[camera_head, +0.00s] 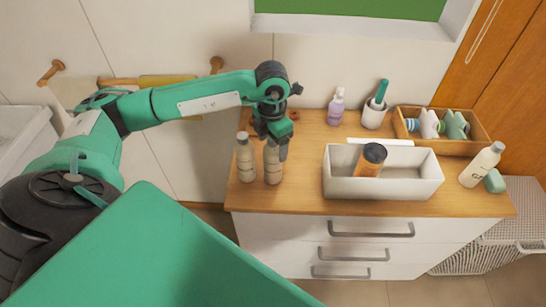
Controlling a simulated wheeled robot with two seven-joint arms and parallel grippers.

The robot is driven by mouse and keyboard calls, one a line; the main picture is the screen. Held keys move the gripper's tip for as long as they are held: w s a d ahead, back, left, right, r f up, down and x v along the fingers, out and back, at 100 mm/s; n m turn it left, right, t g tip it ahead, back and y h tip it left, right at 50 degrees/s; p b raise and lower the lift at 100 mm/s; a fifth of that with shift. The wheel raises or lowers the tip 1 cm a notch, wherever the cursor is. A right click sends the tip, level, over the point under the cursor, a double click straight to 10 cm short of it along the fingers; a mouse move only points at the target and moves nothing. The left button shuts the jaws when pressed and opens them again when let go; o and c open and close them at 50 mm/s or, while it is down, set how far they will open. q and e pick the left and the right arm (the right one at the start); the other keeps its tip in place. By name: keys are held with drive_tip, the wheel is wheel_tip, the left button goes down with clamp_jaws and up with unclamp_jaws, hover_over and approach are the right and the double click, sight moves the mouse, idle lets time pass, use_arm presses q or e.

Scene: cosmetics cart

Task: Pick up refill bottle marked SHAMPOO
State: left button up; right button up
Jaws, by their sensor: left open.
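Two pale grey-white bottles stand upright side by side at the left end of the wooden cart top: a left bottle (245,160) and a right bottle (273,168). A third pale bottle (481,166) with dark lettering stands at the far right end. The lettering is too small to read, so I cannot tell which bottle is marked SHAMPOO. My left gripper (275,147) is open and points down at the top of the right bottle of the pair, hiding its cap. I cannot tell whether it touches the bottle. My right gripper is not in view.
A white open box (383,188) holds an orange-brown bottle (370,160) with a dark cap. Behind stand a lilac bottle (336,107) and a white holder (373,117) with a green handle. A wooden tray (465,148) holds small items.

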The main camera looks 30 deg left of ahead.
use_arm(q)
drive_tip(key=shift+f, duration=0.35)
drive_tip(key=c, duration=1.6)
drive_tip(key=shift+r, duration=0.2)
